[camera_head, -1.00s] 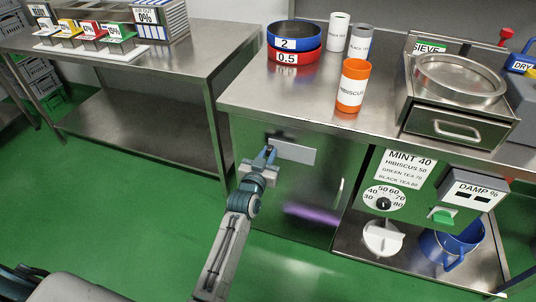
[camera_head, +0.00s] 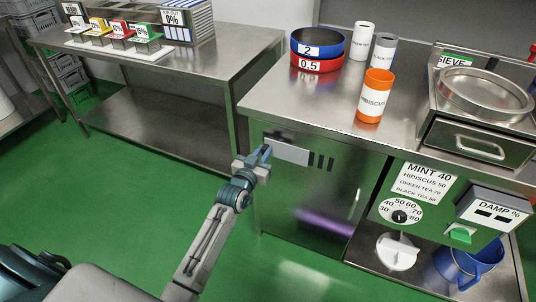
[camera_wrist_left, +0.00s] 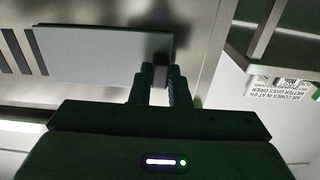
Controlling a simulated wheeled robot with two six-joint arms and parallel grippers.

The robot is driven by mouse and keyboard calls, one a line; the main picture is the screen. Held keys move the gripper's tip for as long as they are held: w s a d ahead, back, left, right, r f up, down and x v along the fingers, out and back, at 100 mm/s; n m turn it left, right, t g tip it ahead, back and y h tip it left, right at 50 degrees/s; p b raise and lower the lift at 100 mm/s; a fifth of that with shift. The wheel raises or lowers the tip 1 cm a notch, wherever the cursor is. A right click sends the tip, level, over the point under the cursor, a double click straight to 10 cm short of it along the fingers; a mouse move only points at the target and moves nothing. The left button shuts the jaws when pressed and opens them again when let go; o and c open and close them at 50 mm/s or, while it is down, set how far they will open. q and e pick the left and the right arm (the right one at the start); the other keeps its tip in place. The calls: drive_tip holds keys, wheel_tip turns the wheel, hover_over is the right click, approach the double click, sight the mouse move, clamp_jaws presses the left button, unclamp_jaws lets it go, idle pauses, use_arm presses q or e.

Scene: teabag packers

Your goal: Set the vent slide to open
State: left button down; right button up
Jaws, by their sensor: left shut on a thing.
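The vent slide (camera_head: 288,151) is a pale flat plate on the steel cabinet front in the head view. Several dark vent slots (camera_head: 321,162) lie uncovered just right of it. In the left wrist view the slide (camera_wrist_left: 95,52) shows large, with the slots (camera_wrist_left: 22,52) beyond its end. My left gripper (camera_head: 265,155) is at the slide's left end, shut on its small dark knob (camera_wrist_left: 160,73), which sits between the fingertips. My right gripper is not in view.
The steel counter (camera_head: 290,100) above holds a blue ring (camera_head: 318,43), a red ring (camera_head: 316,65), several cups and a sieve box (camera_head: 470,140). A dial panel (camera_head: 405,212) is at the right. A placard (camera_wrist_left: 275,95) shows in the wrist view. Green floor is clear at left.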

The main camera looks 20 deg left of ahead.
use_arm(q)
drive_tip(key=shift+a, duration=0.1)
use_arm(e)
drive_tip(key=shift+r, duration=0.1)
use_arm(q)
drive_tip(key=c, duration=1.7)
unclamp_jaws()
drive_tip(key=o, duration=0.3)
drive_tip(key=shift+a, duration=0.15)
drive_tip(key=shift+o, duration=0.2)
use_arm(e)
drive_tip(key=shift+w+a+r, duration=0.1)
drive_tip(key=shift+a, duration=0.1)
use_arm(q)
drive_tip(key=s+p, duration=0.1)
drive_tip(key=s, duration=0.9)
drive_tip(key=shift+s+a, duration=0.2)
drive_tip(key=shift+s, duration=0.15)
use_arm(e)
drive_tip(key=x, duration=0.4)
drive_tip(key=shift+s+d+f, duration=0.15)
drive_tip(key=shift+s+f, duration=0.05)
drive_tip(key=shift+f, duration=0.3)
